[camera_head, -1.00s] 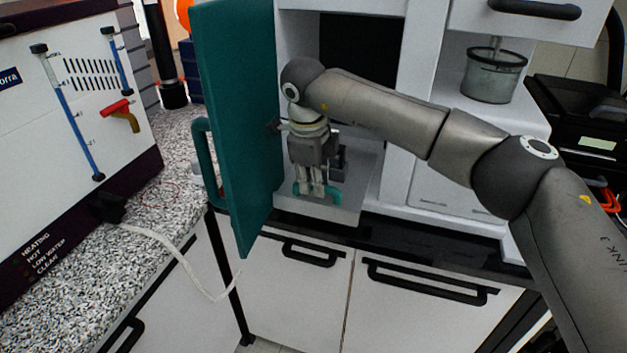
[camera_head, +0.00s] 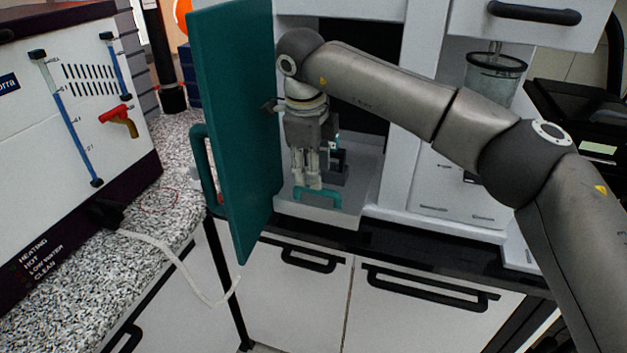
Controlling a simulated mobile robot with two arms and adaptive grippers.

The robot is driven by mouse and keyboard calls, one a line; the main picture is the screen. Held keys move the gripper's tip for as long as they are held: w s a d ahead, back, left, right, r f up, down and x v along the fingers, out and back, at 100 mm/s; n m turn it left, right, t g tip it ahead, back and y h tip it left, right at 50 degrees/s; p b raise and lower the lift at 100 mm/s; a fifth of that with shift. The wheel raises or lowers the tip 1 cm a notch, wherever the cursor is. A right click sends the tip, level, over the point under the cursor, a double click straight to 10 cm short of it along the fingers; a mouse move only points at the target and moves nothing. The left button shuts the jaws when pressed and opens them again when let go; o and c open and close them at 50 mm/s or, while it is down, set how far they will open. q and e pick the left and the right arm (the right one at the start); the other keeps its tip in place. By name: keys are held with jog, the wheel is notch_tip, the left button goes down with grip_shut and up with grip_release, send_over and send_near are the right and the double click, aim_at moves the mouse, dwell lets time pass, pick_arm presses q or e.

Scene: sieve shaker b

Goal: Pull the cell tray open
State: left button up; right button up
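The cell tray (camera_head: 342,215) is a light grey slab at the foot of the white machine's opening, with a teal handle (camera_head: 322,192) at its front. A small dark block (camera_head: 337,167) stands on it. My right gripper (camera_head: 307,186) points down, its fingertips at the left part of the handle. The fingers look close together. I cannot tell whether they touch the handle or grip it. The handle's bar shows mostly clear of them. The tray's back part is hidden by the gripper and the block. My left gripper is not in view.
A teal door (camera_head: 235,130) stands open just left of my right gripper, with a handle on its outer face. A glass jar (camera_head: 495,78) stands in a bay at the right. A white heating unit (camera_head: 70,110) sits on the speckled counter (camera_head: 85,265) at the left.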

notch_tip(320, 180, up, 7)
jog(key=s, duration=0.1)
jog(key=shift+s+a, duration=0.15)
jog(key=shift+a, duration=0.1)
jog(key=shift+f, duration=0.2)
